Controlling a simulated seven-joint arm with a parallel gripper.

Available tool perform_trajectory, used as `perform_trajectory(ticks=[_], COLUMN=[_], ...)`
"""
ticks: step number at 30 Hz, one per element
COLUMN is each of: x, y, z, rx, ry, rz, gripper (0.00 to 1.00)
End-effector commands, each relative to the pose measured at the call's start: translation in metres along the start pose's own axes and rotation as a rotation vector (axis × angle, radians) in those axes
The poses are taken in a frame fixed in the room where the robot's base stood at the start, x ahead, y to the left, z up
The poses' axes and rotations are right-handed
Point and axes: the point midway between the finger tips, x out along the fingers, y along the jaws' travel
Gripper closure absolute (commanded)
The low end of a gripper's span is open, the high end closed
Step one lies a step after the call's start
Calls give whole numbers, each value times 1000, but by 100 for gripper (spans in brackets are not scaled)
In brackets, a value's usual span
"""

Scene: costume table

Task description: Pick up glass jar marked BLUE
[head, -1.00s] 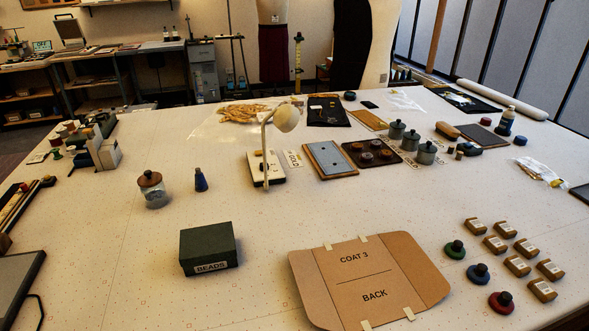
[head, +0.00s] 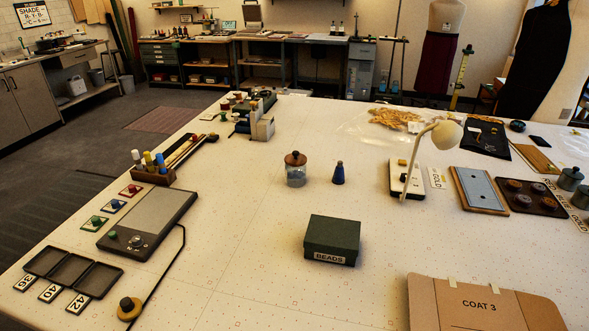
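A glass jar (head: 296,177) with a brown wooden lid stands upright near the middle of the table. Something bluish-grey shows inside it; I can read no BLUE marking on it at this size. Two grey lidded pots, a farther one (head: 569,179) and a nearer one (head: 581,197), stand at the right edge of the picture, the nearer partly cut off. I cannot read any colour word on them. My gripper is not in view.
A small dark blue bottle (head: 338,174) stands just right of the jar. A green BEADS box (head: 332,240) sits in front. A lamp (head: 446,135) rises to the right. A lightbox tablet (head: 148,224) and trays (head: 72,270) lie left. The table between the tablet and the jar is clear.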

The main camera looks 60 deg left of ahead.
Motion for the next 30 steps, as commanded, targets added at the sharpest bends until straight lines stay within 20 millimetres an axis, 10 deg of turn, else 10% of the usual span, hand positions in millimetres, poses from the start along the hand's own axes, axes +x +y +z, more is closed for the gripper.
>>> perform_trajectory(ticks=[9,24,30], x=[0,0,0], y=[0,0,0], z=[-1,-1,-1], rx=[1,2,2], ry=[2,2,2], rz=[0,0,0], gripper=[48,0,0])
